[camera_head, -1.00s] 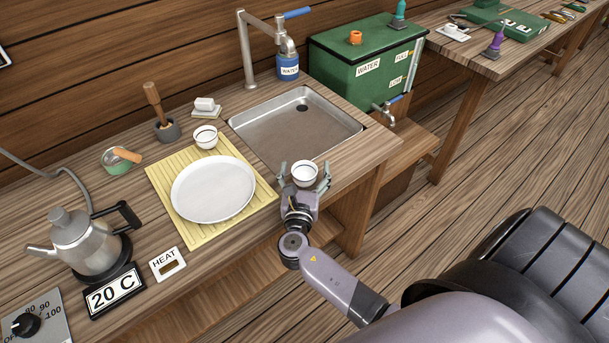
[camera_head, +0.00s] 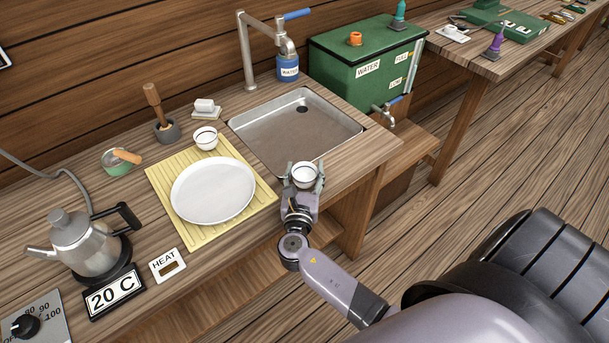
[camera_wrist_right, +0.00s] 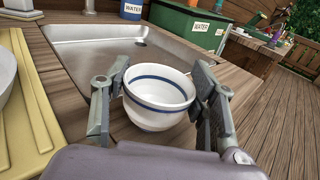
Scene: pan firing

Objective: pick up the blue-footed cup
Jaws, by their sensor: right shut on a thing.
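A small white cup (camera_head: 305,173) stands on the counter in front of the sink. In the right wrist view the cup (camera_wrist_right: 158,98) shows blue bands around its outside and inside; its foot is low and hard to make out. My right gripper (camera_head: 304,180) has one finger on each side of the cup and is shut on it. A second white cup (camera_head: 206,138), with a dark band inside, stands at the back edge of the yellow mat. My left gripper is in neither view.
A white plate (camera_head: 213,191) lies on the yellow mat (camera_head: 176,219). The metal sink (camera_head: 293,134) lies just behind the held cup. A kettle (camera_head: 86,244) stands at the left, and a green water tank (camera_head: 366,75) stands beyond the sink.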

